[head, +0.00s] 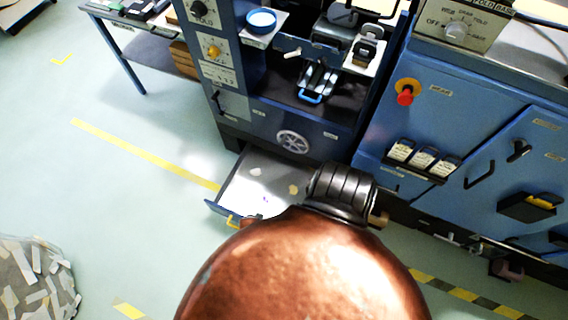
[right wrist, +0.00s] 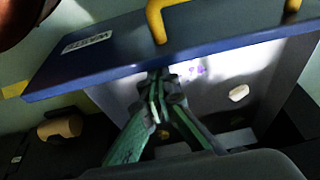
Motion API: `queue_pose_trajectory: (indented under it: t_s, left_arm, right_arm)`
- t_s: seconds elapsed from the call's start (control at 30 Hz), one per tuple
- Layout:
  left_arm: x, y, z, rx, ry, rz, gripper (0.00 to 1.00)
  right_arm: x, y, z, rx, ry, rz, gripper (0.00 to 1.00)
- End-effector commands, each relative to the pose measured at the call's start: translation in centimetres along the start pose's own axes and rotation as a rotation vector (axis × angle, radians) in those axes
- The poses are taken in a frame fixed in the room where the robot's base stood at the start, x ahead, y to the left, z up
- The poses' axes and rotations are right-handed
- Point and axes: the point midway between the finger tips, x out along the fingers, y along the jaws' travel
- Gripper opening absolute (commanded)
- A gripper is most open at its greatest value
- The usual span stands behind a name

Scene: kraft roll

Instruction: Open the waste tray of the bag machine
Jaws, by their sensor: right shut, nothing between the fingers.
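The waste tray stands pulled out from the bottom of the bag machine. In the head view its pale floor (head: 262,180) shows with a few scraps on it. Its blue front (right wrist: 115,58) carries a white label and a yellow handle (right wrist: 155,22) in the right wrist view; the handle also shows in the head view (head: 233,221). My right gripper (right wrist: 158,78) is shut and empty, its tips close to the edge of the blue front; I cannot tell if they touch. In the head view it is hidden behind my arm. My left gripper is not in view.
The dark blue machine body (head: 292,118) rises behind the tray. A blue cabinet (head: 490,150) with a red knob (head: 405,97) stands at the right. A bin of paper scraps (head: 36,280) is at lower left. The floor left of the tray is clear, with yellow tape lines.

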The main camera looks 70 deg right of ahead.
Motion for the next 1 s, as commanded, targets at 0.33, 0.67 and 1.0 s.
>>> queue_pose_trajectory:
  t_s: [0.33, 0.67, 1.0]
  left_arm:
    - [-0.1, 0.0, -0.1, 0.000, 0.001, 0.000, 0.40]
    - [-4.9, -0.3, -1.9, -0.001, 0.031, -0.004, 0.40]
    - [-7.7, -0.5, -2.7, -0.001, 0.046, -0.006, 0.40]
  right_arm:
    - [1.1, -0.2, -3.3, -0.001, 0.003, -0.001, 0.00]
    - [-4.8, -0.3, -3.8, -0.003, -0.001, -0.005, 0.00]
    - [-8.5, -0.2, -3.7, -0.004, -0.001, -0.003, 0.00]
